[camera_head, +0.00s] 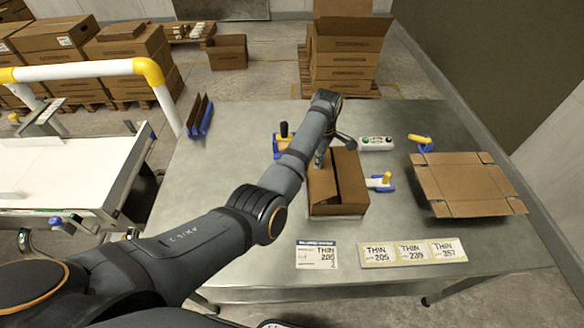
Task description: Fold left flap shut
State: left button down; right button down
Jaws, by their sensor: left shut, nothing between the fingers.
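A dark gap shows between the two flaps; I cannot tell whether the left flap lies fully flat. My left arm reaches in from the lower left. My left gripper (321,158) is shut and empty at the far-left edge of the box, partly hidden by my wrist; I cannot tell whether it touches the flap. My right gripper is not in view.
A flattened carton (468,185) lies at the right. A tape dispenser (381,182) stands beside the box, a button panel (376,143) behind it, and another yellow-blue tool (420,141) farther right. Label cards (413,252) lie in front. A conveyor (75,170) stands left.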

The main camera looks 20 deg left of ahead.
aim_at(326, 165)
pick_arm(q)
jog(key=shift+w+d+f+b, duration=0.2)
jog(key=shift+d+f+b, duration=0.45)
jog(key=shift+b, duration=0.2)
jog(key=shift+w+d+f+b, duration=0.15)
jog(key=shift+d+f+b, duration=0.4)
jog(key=shift+f+b, duration=0.25)
jog(key=shift+d+f+b, duration=0.3)
jog(key=shift+f+b, duration=0.1)
jog(key=shift+b, duration=0.2)
jog(key=shift+s+r, duration=0.1)
jog(key=shift+r+p, duration=0.1)
jog(key=shift+p, duration=0.2)
notch_tip(326, 165, up, 7)
jog(key=p, duration=0.7)
jog(key=shift+w+f, duration=0.2)
